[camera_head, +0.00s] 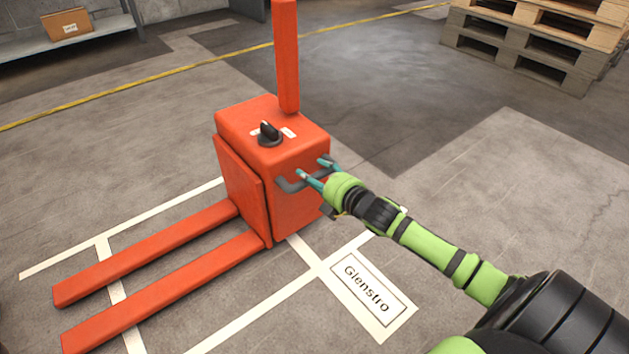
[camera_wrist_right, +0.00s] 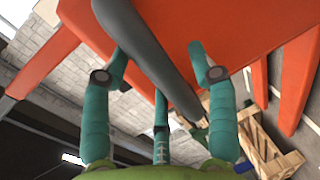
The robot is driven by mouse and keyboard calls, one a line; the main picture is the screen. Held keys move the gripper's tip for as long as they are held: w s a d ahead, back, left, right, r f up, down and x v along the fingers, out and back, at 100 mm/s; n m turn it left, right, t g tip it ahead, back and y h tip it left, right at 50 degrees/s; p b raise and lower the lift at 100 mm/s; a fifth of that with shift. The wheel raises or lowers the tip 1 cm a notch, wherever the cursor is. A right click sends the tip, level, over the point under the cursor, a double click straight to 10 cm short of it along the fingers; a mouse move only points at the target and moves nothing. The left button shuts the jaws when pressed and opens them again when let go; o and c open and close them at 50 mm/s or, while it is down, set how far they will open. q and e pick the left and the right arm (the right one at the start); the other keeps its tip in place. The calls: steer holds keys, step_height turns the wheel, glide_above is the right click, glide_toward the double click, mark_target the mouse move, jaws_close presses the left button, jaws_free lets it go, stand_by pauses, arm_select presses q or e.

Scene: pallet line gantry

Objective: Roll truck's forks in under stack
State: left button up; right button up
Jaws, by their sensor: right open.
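The orange pallet truck (camera_head: 270,150) stands on the floor, its two forks (camera_head: 160,270) low and pointing to the lower left. A black knob (camera_head: 269,133) sits on its top. A grey bar handle (camera_head: 288,186) is on its near right side. My right gripper (camera_head: 312,168) is open at this handle. In the right wrist view the handle (camera_wrist_right: 140,40) runs between the spread teal fingers (camera_wrist_right: 160,72); I cannot tell whether they touch it. A stack of grey and tan pallets (camera_head: 530,50) stands at the upper right, away from the forks. My left gripper is not in view.
White floor lines surround the truck, with a "Glenstro" floor label (camera_head: 367,288) beside it. A yellow line (camera_head: 130,88) crosses behind. A shelf (camera_head: 90,38) with a cardboard box (camera_head: 66,24) stands at the upper left. Open floor lies between truck and stack.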

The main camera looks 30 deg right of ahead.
steer(key=shift+w+f, duration=0.1)
steer(key=shift+w, duration=0.15)
jaws_close()
